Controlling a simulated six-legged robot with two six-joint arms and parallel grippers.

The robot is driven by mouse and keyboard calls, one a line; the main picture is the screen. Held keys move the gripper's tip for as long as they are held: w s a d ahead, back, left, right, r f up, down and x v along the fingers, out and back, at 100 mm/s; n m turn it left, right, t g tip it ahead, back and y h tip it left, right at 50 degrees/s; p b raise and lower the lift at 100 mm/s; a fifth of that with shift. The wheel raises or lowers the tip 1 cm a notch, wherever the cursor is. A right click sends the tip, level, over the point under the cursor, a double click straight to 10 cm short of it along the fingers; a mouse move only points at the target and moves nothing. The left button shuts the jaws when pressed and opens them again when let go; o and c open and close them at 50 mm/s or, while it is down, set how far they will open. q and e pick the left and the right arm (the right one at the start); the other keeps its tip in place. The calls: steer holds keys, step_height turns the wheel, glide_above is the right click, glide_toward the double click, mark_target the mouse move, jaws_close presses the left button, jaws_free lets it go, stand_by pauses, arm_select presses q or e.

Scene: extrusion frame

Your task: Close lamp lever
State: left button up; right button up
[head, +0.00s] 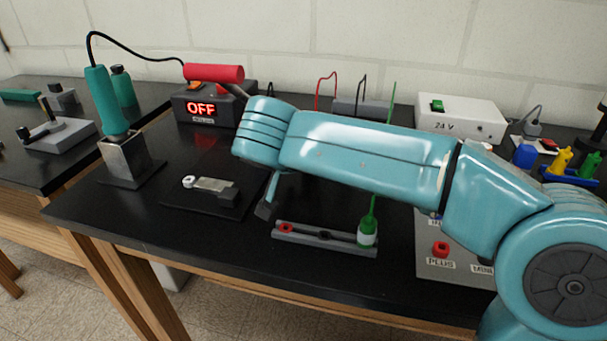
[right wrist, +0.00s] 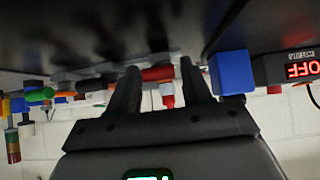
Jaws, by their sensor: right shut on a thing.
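My right arm comes in from the right across the head view. It hides most of its gripper, with only a dark finger (head: 267,197) showing above the bench. In the right wrist view, which is upside down, my right gripper (right wrist: 160,77) has its two dark fingers a little apart, with a red piece (right wrist: 157,74) between their tips. Its full shape is unclear. I cannot tell which part is the lamp lever. A black plate with a flat metal strip (head: 215,185) and a white knob lies left of the gripper. My left gripper is not in view.
A grey strip (head: 310,239) with a green probe (head: 368,222) lies below the arm. A unit reading OFF (head: 201,108), a green-handled iron (head: 105,100) in its stand and a 24 V box (head: 460,117) stand around. A blue block (right wrist: 232,72) is close beside the gripper.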

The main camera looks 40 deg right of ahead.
steer(key=o, duration=1)
steer(key=shift+c, duration=0.2)
steer(key=shift+r, duration=0.1)
steer(key=p+v, duration=0.3)
steer(key=v, duration=1.3)
steer(key=shift+s+r, duration=0.1)
steer(key=shift+s, duration=0.1)
